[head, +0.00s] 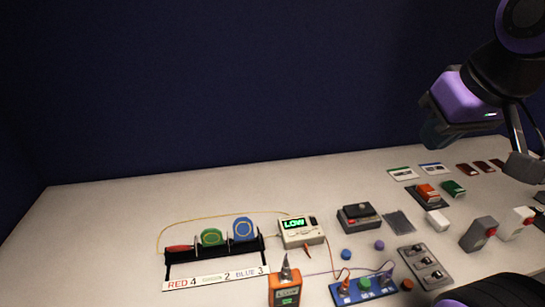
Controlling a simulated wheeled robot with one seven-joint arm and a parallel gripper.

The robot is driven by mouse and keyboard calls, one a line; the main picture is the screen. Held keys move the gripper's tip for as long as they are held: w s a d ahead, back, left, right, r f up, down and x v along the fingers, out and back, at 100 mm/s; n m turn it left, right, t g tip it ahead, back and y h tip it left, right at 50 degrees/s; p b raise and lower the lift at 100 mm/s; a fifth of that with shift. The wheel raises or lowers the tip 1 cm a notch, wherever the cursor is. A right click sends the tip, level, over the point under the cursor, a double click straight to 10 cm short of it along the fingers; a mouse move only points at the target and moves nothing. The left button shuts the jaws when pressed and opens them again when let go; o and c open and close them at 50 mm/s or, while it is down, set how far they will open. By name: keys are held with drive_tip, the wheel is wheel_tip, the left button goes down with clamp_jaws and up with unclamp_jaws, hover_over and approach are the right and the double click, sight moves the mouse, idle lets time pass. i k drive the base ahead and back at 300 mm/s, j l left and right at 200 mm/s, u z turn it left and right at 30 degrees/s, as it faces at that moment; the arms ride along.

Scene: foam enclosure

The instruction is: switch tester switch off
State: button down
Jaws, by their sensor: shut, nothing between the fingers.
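A white tester box (301,232) stands on the table near the centre, with a lit green display reading LOW. A small dark part, perhaps its switch (313,221), is at the box's upper right; its position is too small to tell. A yellow lead runs from the box to the left, and a dark red-tipped probe (307,249) lies in front of it. My gripper (524,166) is at the right edge, above the table and far right of the tester. It is shut and empty, and partly cut off by the frame.
A black rack (214,253) with green and blue spools is left of the tester. An orange device (285,290) and a blue board (362,290) with leads are in front. A grey box with a black top (358,217) and several small parts are to the right.

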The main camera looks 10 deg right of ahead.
sight(312, 220)
drive_tip(key=k+l+u, duration=0.15)
drive_tip(key=l+u, duration=0.25)
drive_tip(key=k+l+u, duration=0.5)
drive_tip(key=l+u, duration=0.25)
drive_tip(key=j, duration=0.1)
